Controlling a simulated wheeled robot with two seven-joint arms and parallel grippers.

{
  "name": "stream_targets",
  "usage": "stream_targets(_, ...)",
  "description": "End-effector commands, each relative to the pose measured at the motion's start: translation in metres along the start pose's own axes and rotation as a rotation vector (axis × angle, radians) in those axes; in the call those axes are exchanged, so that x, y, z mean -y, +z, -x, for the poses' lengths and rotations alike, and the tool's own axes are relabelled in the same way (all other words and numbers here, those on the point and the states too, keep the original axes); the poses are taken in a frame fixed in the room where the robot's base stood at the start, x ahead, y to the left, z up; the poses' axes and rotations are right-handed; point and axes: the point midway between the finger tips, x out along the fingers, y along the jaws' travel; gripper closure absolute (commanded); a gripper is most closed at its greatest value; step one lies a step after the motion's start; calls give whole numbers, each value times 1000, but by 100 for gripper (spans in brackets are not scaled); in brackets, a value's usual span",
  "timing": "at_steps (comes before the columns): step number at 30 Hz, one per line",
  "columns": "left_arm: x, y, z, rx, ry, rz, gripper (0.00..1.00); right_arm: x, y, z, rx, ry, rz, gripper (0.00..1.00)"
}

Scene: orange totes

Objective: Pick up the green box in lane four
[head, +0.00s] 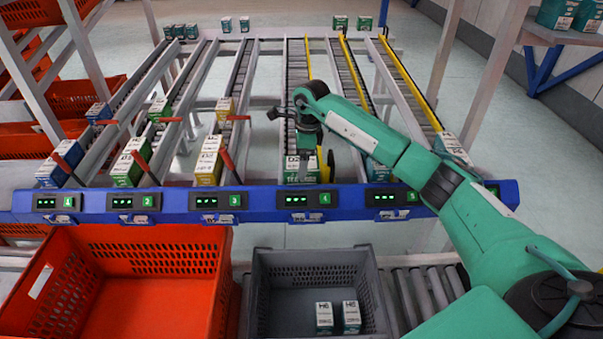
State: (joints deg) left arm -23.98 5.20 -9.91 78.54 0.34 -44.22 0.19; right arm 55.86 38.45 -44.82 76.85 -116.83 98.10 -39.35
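The green box (299,170), with a white and green printed front, stands at the front end of lane four, just behind the blue rail. My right arm reaches in from the right, and my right gripper (308,150) points down directly over this box. The fingers are small and dark and partly merge with the box top, so I cannot tell whether they touch it or how far apart they are. My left gripper is not in view.
A grey tote (318,268) with two small green-white boxes (337,317) inside stands below the rail. An orange tote (130,285) is to its left. The blue rail (258,203) carries lit lane displays. Other boxes stand in neighbouring lanes, including a yellow box (209,162) left of lane four.

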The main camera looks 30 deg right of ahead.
Motion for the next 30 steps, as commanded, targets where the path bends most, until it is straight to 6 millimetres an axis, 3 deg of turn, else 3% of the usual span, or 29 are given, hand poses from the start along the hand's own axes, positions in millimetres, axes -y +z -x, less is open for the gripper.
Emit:
stream_targets(7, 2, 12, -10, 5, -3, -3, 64, 0, -1, -31, 1, 2, 0, 16)
stream_targets(23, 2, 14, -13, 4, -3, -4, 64, 0, -2, -36, 0, 0, 0, 16)
stream_targets(24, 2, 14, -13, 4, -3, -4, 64, 0, -2, -36, 0, 0, 0, 18)
stream_targets(30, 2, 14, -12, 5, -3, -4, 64, 0, -2, -36, 0, 0, 0, 57)
